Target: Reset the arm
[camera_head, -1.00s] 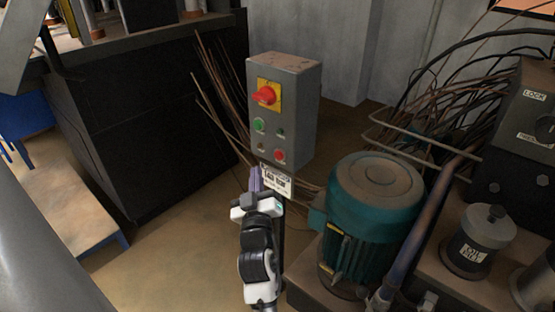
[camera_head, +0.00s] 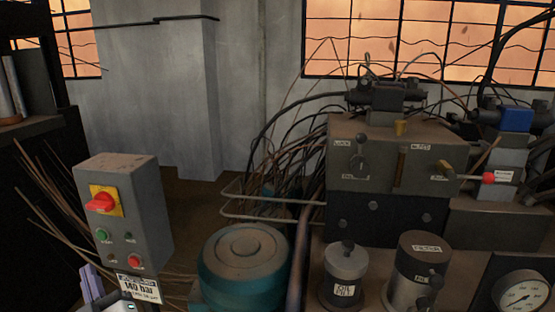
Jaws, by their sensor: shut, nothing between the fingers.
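My gripper (camera_head: 95,286) is at the bottom left of the head view, its purple-grey fingers pointing up. The fingers are together with nothing visible between them. It is just below and left of the grey control box (camera_head: 150,213), close to the white label plate (camera_head: 138,287) reading 140 bar. I cannot tell whether it touches the plate. The box has a red rotary switch on a yellow plate (camera_head: 104,201), a green button (camera_head: 103,235) and a red button (camera_head: 135,261). Most of my arm is below the frame.
A teal motor (camera_head: 243,270) stands right of the box. Further right are a hydraulic block (camera_head: 385,215) with levers, an oil filler (camera_head: 346,262), a filter canister (camera_head: 414,268) and a gauge (camera_head: 522,297). Loose cables and rods crowd behind. Grey wall and windows close the back.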

